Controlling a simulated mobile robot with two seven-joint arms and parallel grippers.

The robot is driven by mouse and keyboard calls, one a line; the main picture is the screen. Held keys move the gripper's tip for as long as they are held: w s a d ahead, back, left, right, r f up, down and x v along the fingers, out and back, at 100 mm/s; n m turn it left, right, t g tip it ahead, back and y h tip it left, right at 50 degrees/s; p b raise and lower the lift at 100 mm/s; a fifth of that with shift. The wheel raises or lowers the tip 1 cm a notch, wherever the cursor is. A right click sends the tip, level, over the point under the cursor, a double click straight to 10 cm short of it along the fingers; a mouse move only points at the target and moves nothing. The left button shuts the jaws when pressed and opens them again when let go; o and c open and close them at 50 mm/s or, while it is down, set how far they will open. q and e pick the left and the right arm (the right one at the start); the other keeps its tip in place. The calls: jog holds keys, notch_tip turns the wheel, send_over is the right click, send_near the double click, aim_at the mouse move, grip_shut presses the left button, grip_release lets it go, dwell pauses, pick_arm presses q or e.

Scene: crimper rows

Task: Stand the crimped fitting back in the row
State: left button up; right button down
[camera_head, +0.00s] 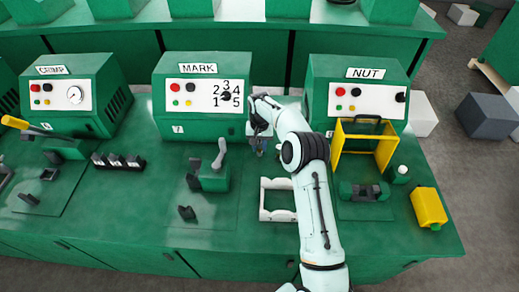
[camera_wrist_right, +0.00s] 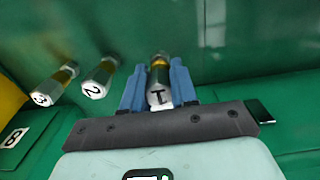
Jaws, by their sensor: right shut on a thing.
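My right gripper (camera_head: 260,145) reaches in between the MARK and NUT machines, and the arm and wrist hide much of what lies under it. In the right wrist view its two blue fingers (camera_wrist_right: 158,88) are shut on a metal and brass fitting (camera_wrist_right: 160,92). The fitting's end face carries a dark mark that looks like a T or a turned 1. Two similar fittings stand to its left in a line, one marked 2 (camera_wrist_right: 97,84) and one marked 3 (camera_wrist_right: 45,92). The held fitting is roughly in line with them; whether its base touches anything is unclear. My left gripper is not in view.
The MARK machine (camera_head: 205,75) and NUT machine (camera_head: 355,75) stand at the back. A white frame (camera_head: 265,212), a yellow guard frame (camera_head: 340,150) and a lever tool (camera_head: 215,178) are near the arm. A black block rack (camera_head: 118,162) is further left.

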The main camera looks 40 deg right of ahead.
notch_tip(320, 180, down, 2)
jog(key=shift+s+f, duration=0.1)
jog(key=shift+f, duration=0.15)
jog(key=c, duration=0.9)
grip_release()
